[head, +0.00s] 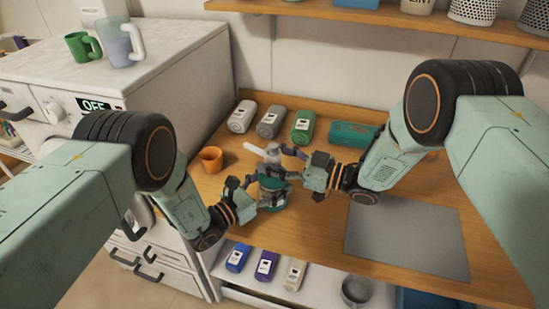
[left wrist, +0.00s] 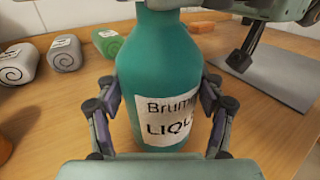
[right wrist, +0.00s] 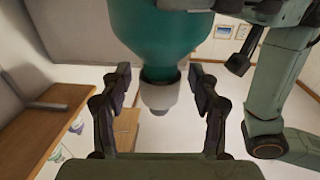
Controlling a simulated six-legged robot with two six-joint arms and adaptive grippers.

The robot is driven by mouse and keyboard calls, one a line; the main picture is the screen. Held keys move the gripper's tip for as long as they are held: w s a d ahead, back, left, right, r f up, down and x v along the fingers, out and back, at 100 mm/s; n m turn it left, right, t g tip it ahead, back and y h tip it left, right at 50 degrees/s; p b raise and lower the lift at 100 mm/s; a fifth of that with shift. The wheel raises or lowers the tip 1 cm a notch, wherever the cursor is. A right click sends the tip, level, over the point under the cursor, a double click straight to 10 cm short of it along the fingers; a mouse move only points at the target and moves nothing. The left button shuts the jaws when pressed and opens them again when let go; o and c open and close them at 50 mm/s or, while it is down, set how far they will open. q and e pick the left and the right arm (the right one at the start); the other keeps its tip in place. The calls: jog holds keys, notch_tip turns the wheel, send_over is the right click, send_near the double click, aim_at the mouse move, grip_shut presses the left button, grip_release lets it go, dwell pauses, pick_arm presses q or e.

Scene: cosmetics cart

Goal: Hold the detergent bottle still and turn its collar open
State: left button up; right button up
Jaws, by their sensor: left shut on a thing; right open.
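The teal detergent bottle (head: 273,203) stands upright on the wooden counter, with its white label facing the left wrist camera (left wrist: 172,90). My left gripper (head: 262,196) is shut on the bottle's body, one finger on each side in the left wrist view (left wrist: 160,105). The bottle's dark collar (right wrist: 160,75) and pale top (right wrist: 158,97) show in the right wrist view. My right gripper (right wrist: 160,88) is open, its fingers on either side of the collar with visible gaps.
White (head: 242,117), grey (head: 271,122) and green (head: 302,127) containers lie behind the bottle, beside a teal container (head: 354,135). An orange cup (head: 211,159) stands left. A grey mat (head: 407,240) lies right. Several small bottles sit on the shelf below the front edge.

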grip_shut()
dwell(0.7)
